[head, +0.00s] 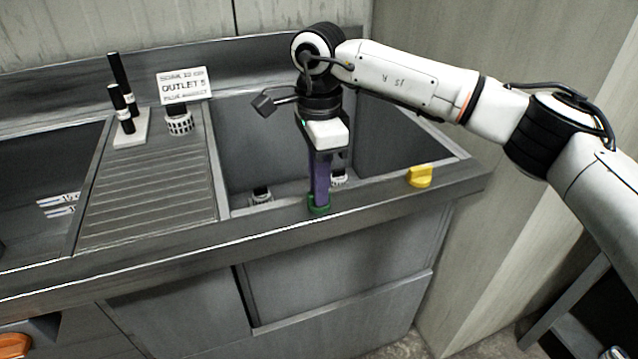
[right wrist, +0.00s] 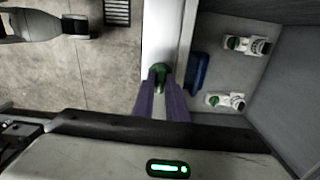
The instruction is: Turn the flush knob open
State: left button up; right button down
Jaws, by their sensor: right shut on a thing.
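A green knob (head: 319,207) sits on the front rim of the right-hand sink basin. My right gripper (head: 320,190) points down at it, its purple fingers closed on the knob. In the right wrist view the green knob (right wrist: 158,72) shows at the tips of the purple fingers (right wrist: 160,90). The fingers hide part of it, and I cannot tell how far it is turned. A yellow knob (head: 420,176) stands apart on the same rim, to the right. My left gripper is not in view.
A sign reading "OUTLET S" (head: 184,84) stands behind a ribbed drainboard (head: 150,205). Black cylinders stand on a white block (head: 131,128) beside it. White fittings (head: 261,195) lie in the right basin. A wall closes off the right side.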

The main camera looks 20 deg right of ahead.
jog(key=shift+n, duration=0.4)
jog(key=c, duration=1.8)
grip_release()
jog(key=shift+o, duration=0.2)
notch_tip(320, 180, up, 10)
jog(key=shift+r, duration=0.2)
